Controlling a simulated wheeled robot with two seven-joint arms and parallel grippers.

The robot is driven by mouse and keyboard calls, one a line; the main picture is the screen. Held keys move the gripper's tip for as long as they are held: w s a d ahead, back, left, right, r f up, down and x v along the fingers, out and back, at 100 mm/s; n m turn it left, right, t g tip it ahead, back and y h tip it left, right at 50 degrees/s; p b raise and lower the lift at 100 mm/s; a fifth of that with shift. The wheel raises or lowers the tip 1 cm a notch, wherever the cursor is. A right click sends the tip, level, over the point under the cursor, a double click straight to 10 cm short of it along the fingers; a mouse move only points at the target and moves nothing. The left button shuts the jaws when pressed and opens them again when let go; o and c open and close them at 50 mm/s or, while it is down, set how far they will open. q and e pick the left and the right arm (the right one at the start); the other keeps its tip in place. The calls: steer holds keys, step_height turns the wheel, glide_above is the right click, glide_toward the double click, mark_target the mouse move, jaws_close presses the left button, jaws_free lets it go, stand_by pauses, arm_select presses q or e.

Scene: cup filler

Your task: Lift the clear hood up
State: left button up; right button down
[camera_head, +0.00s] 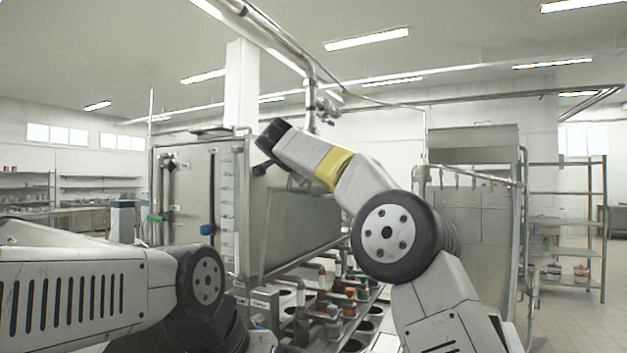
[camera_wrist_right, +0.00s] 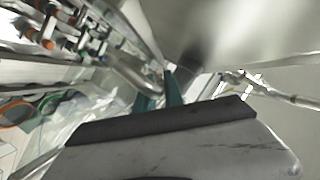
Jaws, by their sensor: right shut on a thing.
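The clear hood (camera_head: 300,222) shows in the head view as a greyish see-through panel on the machine's right side, above the filling line. My right arm reaches across in front of it. My right gripper (camera_wrist_right: 160,97) shows two teal fingers in the wrist view, shut on a part of the hood at its edge; the exact grip spot is blurred and partly hidden behind the gripper body. In the head view the dark right wrist end is at the hood's upper left, by the machine frame. My left gripper is out of view; only the left arm shows at lower left.
Beneath the hood is a row of nozzles and fittings (camera_head: 335,300) with orange and green caps. A steel cabinet (camera_head: 185,195) stands left of the hood. Overhead pipes (camera_head: 280,50) run close above my right wrist. A metal shelf (camera_head: 570,225) stands at the right.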

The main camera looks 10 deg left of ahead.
steer(key=shift+w+a, duration=0.1)
steer(key=shift+a, duration=0.1)
steer(key=c, duration=1.5)
jaws_free()
steer(key=shift+o, duration=0.2)
steer(key=shift+v, duration=3.9)
